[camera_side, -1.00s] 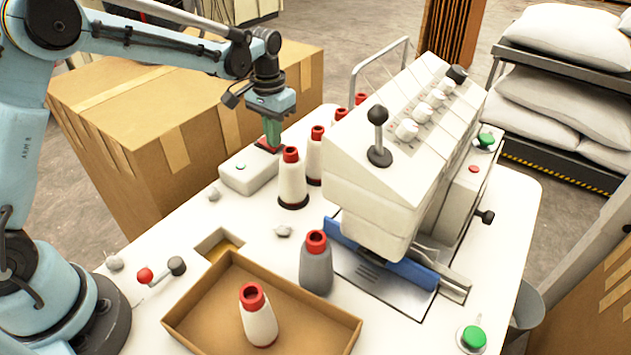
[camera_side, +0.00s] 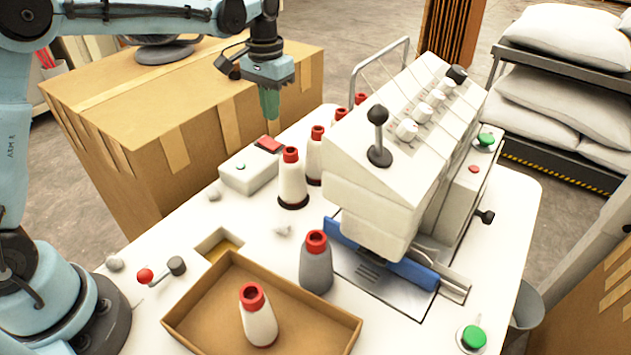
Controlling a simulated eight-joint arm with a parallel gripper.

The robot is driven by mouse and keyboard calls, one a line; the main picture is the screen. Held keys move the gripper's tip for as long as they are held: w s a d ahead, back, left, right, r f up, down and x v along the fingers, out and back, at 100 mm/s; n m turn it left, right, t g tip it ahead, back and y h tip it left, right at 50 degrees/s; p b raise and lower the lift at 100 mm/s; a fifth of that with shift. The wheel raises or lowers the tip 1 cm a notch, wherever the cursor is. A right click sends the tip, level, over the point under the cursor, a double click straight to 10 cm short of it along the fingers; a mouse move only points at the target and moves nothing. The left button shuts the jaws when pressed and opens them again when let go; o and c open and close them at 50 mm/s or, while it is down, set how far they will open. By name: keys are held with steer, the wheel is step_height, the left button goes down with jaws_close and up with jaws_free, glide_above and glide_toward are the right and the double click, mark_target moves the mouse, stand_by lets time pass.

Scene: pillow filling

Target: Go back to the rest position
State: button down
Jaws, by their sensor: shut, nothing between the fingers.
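My gripper (camera_side: 270,104) is shut and empty. It points down in the air above the far left edge of the white table (camera_side: 160,222), over a small white box with a red switch (camera_side: 268,144). A gap shows between the fingertips and the red switch. My blue arm (camera_side: 165,25) reaches across the top left of the view from its base at the lower left.
A large cardboard box (camera_side: 140,130) stands behind the table. The white sewing machine (camera_side: 400,160) is at the middle right. Red-topped thread spools (camera_side: 292,180) stand near it. A grey spool (camera_side: 316,265) and a cardboard tray (camera_side: 200,315) holding a white spool are in front.

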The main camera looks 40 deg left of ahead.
steer(key=shift+r, duration=0.25)
steer(key=s+d+r+t, duration=0.1)
steer(key=s+r+t, duration=0.3)
steer(key=s, duration=0.5)
steer(key=s+f+t, duration=0.2)
steer(key=s+t, duration=0.1)
steer(key=s, duration=0.7)
steer(key=shift+d+f, duration=0.25)
steer(key=shift+d, duration=0.15)
